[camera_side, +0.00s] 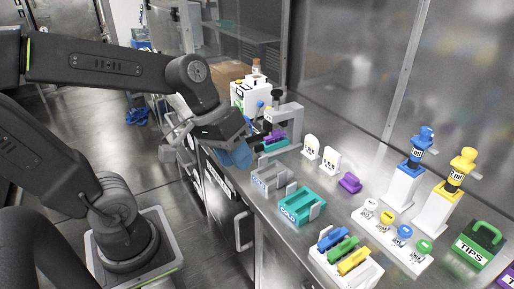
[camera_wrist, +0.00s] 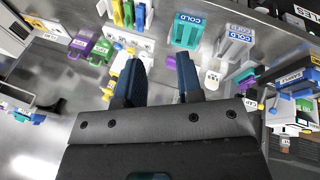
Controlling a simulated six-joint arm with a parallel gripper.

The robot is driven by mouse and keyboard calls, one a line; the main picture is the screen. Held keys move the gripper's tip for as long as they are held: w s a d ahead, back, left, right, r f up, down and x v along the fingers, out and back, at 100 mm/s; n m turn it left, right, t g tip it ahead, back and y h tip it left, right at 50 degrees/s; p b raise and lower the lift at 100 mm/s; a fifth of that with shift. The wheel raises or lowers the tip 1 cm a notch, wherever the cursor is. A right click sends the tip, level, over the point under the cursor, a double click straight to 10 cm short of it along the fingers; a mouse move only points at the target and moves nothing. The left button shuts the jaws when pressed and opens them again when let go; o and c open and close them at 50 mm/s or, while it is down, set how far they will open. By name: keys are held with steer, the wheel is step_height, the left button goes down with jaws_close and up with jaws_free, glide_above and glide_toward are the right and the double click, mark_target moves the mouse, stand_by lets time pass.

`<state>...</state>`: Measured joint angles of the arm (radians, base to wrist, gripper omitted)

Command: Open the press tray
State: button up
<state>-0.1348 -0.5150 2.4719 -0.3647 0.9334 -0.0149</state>
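The press (camera_side: 285,115) is a grey arched frame on the bench in the side view. A tray with teal (camera_side: 276,145) and purple (camera_side: 274,136) parts sits low at its front. My gripper (camera_side: 238,157) hangs over the bench's front edge, to the left of the press and tray, touching neither as far as I can see. In the wrist view my gripper (camera_wrist: 160,60) has its two blue fingers wide apart with nothing held between them. Teal and purple parts, likely the tray (camera_wrist: 246,76), show right of the fingers there. Whether the tray is open is too small to tell.
A teal COLD block (camera_side: 302,207) and a grey one (camera_side: 269,178) stand on the bench nearer the camera. A white machine (camera_side: 248,97) stands behind the press. White stands, colored bottles and a green TIPS box (camera_side: 482,243) fill the right side.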

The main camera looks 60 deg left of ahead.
steer(key=shift+o, duration=0.7)
steer(key=w+a+f+n+h, duration=0.2)
steer(key=w+n+h, duration=0.3)
steer(key=w+n, duration=0.3)
steer(key=shift+w+a+f+t, duration=0.3)
steer(key=shift+w+a+t, duration=0.15)
steer(key=shift+a, duration=0.25)
steer(key=n+t+y, duration=0.8)
steer(key=n+t, duration=0.1)
steer(key=n, duration=1.5)
glide_toward(256, 146)
steer(key=x, duration=1)
jaws_close()
